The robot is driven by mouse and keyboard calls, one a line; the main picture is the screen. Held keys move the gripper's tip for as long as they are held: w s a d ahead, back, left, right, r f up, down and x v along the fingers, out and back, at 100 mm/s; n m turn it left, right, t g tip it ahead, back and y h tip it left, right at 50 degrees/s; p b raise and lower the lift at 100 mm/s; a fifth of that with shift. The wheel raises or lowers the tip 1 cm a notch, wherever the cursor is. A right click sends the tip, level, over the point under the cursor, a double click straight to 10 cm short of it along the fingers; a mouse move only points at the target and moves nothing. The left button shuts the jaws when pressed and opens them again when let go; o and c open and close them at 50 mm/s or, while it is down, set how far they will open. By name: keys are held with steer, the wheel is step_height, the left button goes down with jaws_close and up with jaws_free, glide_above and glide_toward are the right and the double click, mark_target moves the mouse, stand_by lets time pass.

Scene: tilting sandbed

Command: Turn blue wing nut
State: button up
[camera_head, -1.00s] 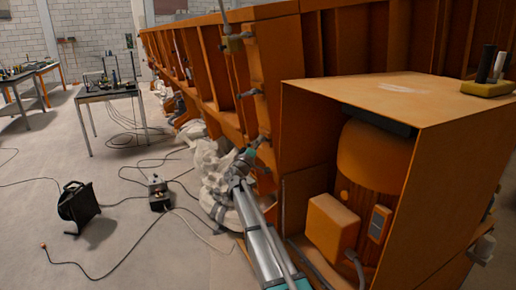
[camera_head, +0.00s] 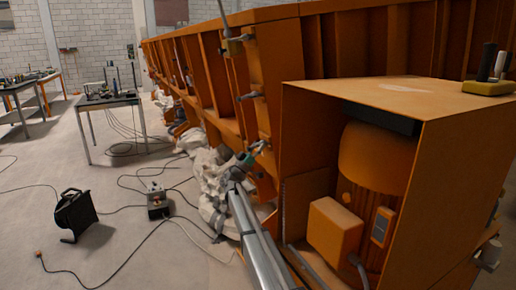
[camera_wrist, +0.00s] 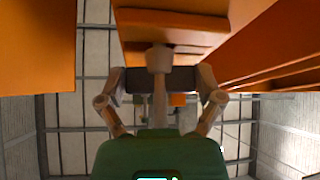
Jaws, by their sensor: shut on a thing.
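In the wrist view, my gripper (camera_wrist: 160,82) has its two fingers closed in from both sides on a dark blue-grey crosspiece, which seems to be the wing nut (camera_wrist: 180,80). A pale rounded knob with a stem (camera_wrist: 159,60) stands in front of its middle. In the head view, my gripper (camera_head: 261,147) is small and touches or nearly touches the side of the orange sandbed frame (camera_head: 268,105).
An orange motor housing (camera_head: 460,125) stands close on the right. A cable reel (camera_head: 75,213), a small box (camera_head: 157,198) and cables lie on the left floor.

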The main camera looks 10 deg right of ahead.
stand_by(0.3)
steer(key=o, duration=0.9)
steer(key=shift+c, duration=0.2)
